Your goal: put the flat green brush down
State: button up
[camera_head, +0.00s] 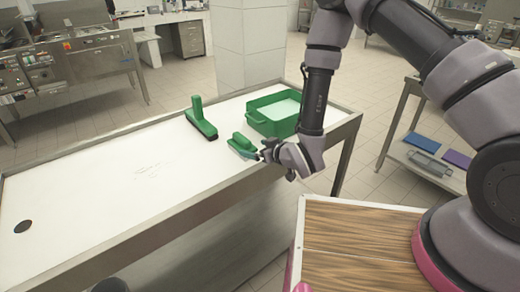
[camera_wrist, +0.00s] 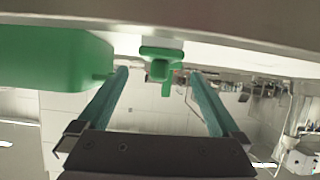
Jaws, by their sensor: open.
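The flat green brush (camera_head: 241,146) lies on the white tabletop (camera_head: 110,170), near the table's front edge. My gripper (camera_head: 261,154) is just right of it, low over the table edge and pointing left toward it. In the wrist view my gripper (camera_wrist: 158,73) shows two teal fingers spread apart, with a gap between them. A green brush shape (camera_wrist: 160,53) shows between the fingertips, touching neither finger as far as I can see. The picture there is upside down, with the tabletop along the top.
A taller green brush (camera_head: 200,119) stands farther left on the table. A green tub (camera_head: 275,113) stands behind the flat brush; its side (camera_wrist: 50,58) fills the wrist view's left.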

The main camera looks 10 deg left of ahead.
jog(key=shift+v, duration=1.3)
jog(key=w+d+r+m+t+h, duration=0.1)
jog(key=w+d+r+m+h, duration=0.15)
jog(key=w+d+r, duration=0.55)
jog(key=w+d+r+m+h, duration=0.25)
jog(key=w+d+r, duration=0.25)
jog(key=r, duration=0.6)
jog(key=s+d+r+m+h, duration=0.2)
jog(key=s+d+r+m, duration=0.2)
jog(key=d+r, duration=0.85)
jog(key=s+d+r+m, duration=0.1)
jog(key=s+d+r, duration=0.2)
jog(key=s, duration=0.4)
jog(key=s+d+r+m+g, duration=0.1)
jog(key=s+d+r+m, duration=0.1)
jog(key=s+d+r, duration=0.2)
jog(key=s+d+r+m+g+h, duration=0.1)
jog(key=s+d+r+m, duration=0.1)
jog(key=s+d, duration=0.3)
jog(key=s+r, duration=0.1)
jog(key=s, duration=0.3)
jog(key=shift+s+r, duration=0.25)
jog(key=shift+s, duration=0.05)
